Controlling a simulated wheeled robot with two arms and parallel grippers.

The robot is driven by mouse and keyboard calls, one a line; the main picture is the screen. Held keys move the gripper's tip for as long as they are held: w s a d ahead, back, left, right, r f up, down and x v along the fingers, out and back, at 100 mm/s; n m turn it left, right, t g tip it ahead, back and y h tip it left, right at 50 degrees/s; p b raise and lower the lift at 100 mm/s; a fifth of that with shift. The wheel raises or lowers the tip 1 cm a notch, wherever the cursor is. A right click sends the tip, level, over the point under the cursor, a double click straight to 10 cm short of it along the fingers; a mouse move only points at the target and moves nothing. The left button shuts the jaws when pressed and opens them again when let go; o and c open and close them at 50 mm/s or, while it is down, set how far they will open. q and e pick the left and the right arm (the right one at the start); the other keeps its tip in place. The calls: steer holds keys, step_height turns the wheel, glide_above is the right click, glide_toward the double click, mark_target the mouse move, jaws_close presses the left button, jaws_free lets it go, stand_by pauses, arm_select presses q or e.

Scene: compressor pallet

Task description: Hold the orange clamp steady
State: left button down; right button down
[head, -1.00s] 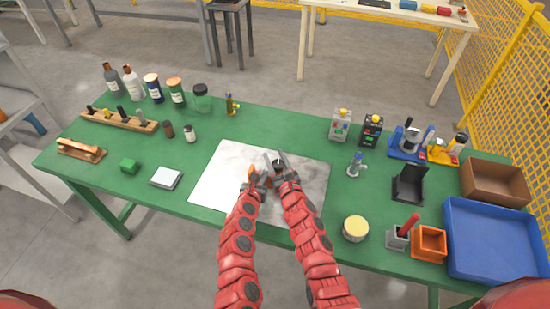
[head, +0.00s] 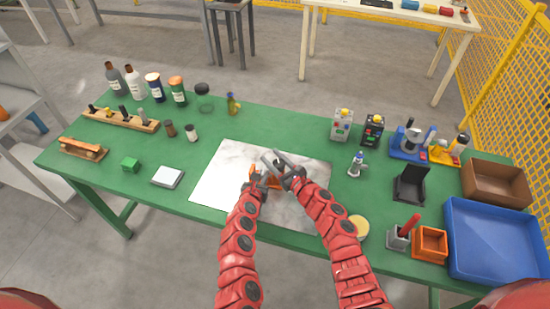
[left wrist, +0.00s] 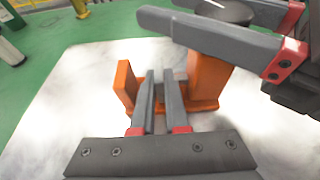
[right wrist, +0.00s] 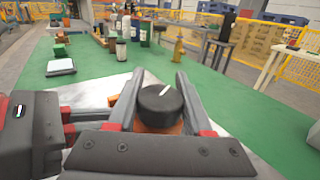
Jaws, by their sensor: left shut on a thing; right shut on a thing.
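The orange clamp (left wrist: 126,86) stands on the pale sheet, with two uprights and a low base in the left wrist view. My left gripper (left wrist: 160,78) is shut between the uprights, on the clamp; the exact contact is hard to see. In the head view this gripper (head: 257,179) is the lower one. My right gripper (head: 271,158) is above and to the right of it. Its fingers lie on both sides of a round black knob (right wrist: 160,106) with a white mark, over the clamp's right upright. In the head view the grippers hide much of the clamp.
The pale sheet (head: 220,180) lies mid-table on the green table (head: 110,190). A white scale-like block (head: 167,177) and green block (head: 130,165) are left. A yellow-topped round tin (head: 358,227) sits near my right arm. The blue tray (head: 490,275) is far right.

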steer(key=shift+s+a+f+n+g+y, duration=0.1)
steer(key=shift+n+g+y, duration=0.7)
steer(key=shift+g+y, duration=0.1)
steer(key=shift+s+f+n+g+y, duration=0.1)
steer(key=shift+n+g+y, duration=0.7)
steer(key=shift+g, duration=0.1)
steer(key=shift+s+g+y, duration=0.1)
steer(key=shift+g+y, duration=0.2)
steer(key=shift+g, duration=0.1)
steer(key=shift+s+a+n, duration=0.1)
steer(key=shift+a+n, duration=0.05)
steer(key=shift+n, duration=0.25)
steer(key=shift+c, duration=1.5)
jaws_free()
steer(key=shift+r, duration=0.15)
steer(key=v, duration=1.2)
